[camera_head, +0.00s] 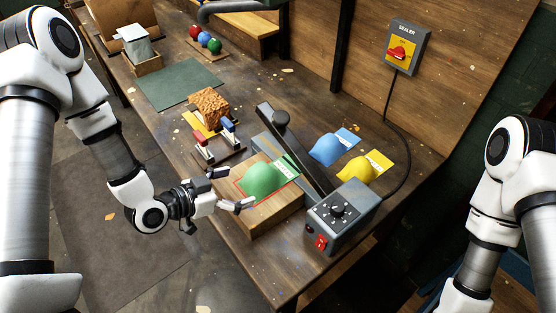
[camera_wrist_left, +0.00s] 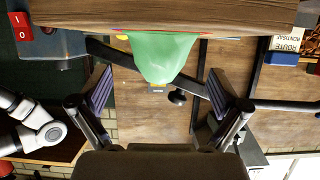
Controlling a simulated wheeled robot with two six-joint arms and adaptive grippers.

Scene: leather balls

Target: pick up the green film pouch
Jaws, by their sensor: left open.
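The green film pouch (camera_head: 262,178) lies on a wooden block (camera_head: 268,215) beside the sealer, its flat label end reaching under the sealer's raised arm. My left gripper (camera_head: 232,188) is open at the pouch's near left side, its fingers spread around that side. In the left wrist view the pouch (camera_wrist_left: 163,56) sits between the two open fingers (camera_wrist_left: 163,92), with no finger visibly touching it. My right arm shows at the right edge of the head view; its gripper is out of frame.
The sealer (camera_head: 340,213) with its raised arm (camera_head: 290,140) stands just beyond the pouch. Blue (camera_head: 327,149) and yellow (camera_head: 358,171) pouches lie behind it. Staplers (camera_head: 217,147) and a brown sponge-like block (camera_head: 209,106) are at the left. A green mat (camera_head: 180,84) is bare.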

